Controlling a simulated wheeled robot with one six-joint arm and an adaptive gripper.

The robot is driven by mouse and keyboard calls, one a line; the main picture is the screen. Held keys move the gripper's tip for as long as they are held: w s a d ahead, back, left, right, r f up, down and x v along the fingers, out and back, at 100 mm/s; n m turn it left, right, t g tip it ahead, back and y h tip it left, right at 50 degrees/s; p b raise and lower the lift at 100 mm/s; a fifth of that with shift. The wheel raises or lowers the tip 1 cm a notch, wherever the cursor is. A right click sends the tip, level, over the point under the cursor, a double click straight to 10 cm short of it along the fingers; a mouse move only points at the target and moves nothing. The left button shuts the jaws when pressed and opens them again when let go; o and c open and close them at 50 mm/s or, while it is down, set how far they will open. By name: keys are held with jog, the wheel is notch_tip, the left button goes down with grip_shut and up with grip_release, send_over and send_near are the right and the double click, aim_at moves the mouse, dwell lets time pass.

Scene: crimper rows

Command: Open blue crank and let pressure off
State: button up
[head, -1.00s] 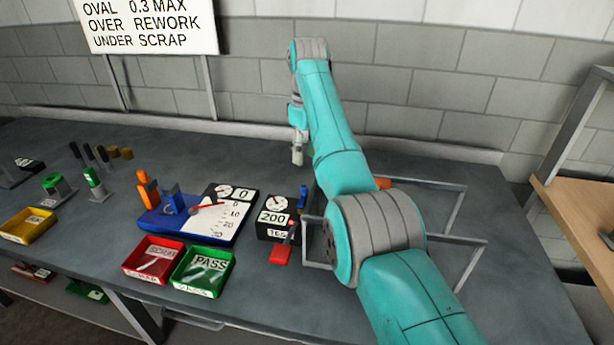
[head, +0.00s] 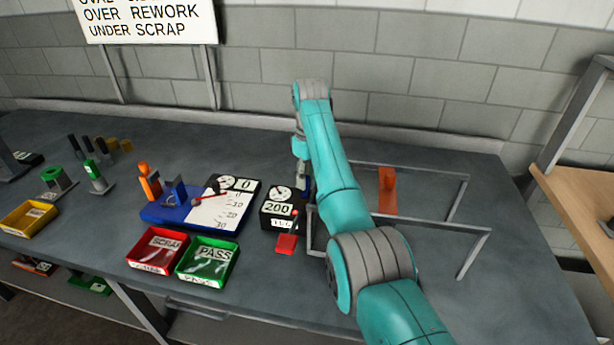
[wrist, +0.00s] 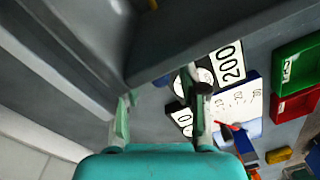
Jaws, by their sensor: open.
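The blue crank (head: 307,187) shows as a small dark blue sliver at the right side of the black gauge box (head: 270,219), mostly hidden by my arm. The box carries a round dial and a plate reading 200; the dial and plate also show in the wrist view (wrist: 231,62). My gripper (head: 300,174) is over the back right of the box, close to the crank. In the wrist view my gripper (wrist: 160,112) has its two fingers apart with grey surface between them.
A red lever (head: 287,243) sits at the box's front. Left are the blue gauge stand (head: 160,217), red scrap bin (head: 135,258) and green pass bin (head: 182,270). A grey metal frame (head: 480,250) and orange block (head: 387,190) stand right of my arm.

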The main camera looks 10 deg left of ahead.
grip_shut()
